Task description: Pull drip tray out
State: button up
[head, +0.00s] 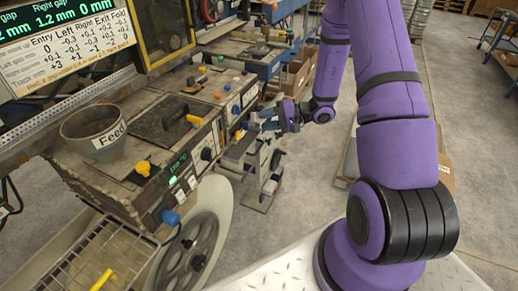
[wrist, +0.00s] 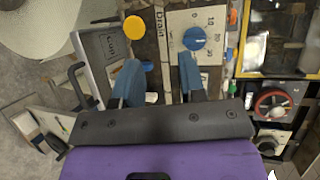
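My gripper (head: 268,121) reaches in beside the right end of the machine bench in the head view. In the wrist view its two blue fingers (wrist: 160,78) stand apart, with nothing clearly held between them. Beyond them is a worn panel with a "Drain" label (wrist: 161,35) and a blue knob (wrist: 195,38) on a numbered dial. A grey box marked "Cool" (wrist: 112,43) lies left of the fingers, near a black curved handle (wrist: 77,84). I cannot tell which part is the drip tray.
A large wheel (head: 189,252) and a wire rack (head: 108,255) are at the front. Grey stands (head: 246,152) are below my gripper.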

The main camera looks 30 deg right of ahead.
aim_at(259, 148)
jog(key=s+d+f+m+t+h, duration=0.1)
jog(key=d+f+m+t+h, duration=0.2)
jog(key=f, duration=0.5)
jog(key=d+f+m+t+h, duration=0.15)
jog(key=d+f, duration=0.25)
jog(key=f, duration=0.5)
jog(key=shift+t, duration=0.45)
jog(key=x, duration=1)
jog(key=shift+w+a, duration=0.1)
jog(key=shift+w, duration=0.2)
jog(key=shift+c, duration=0.4)
grip_shut()
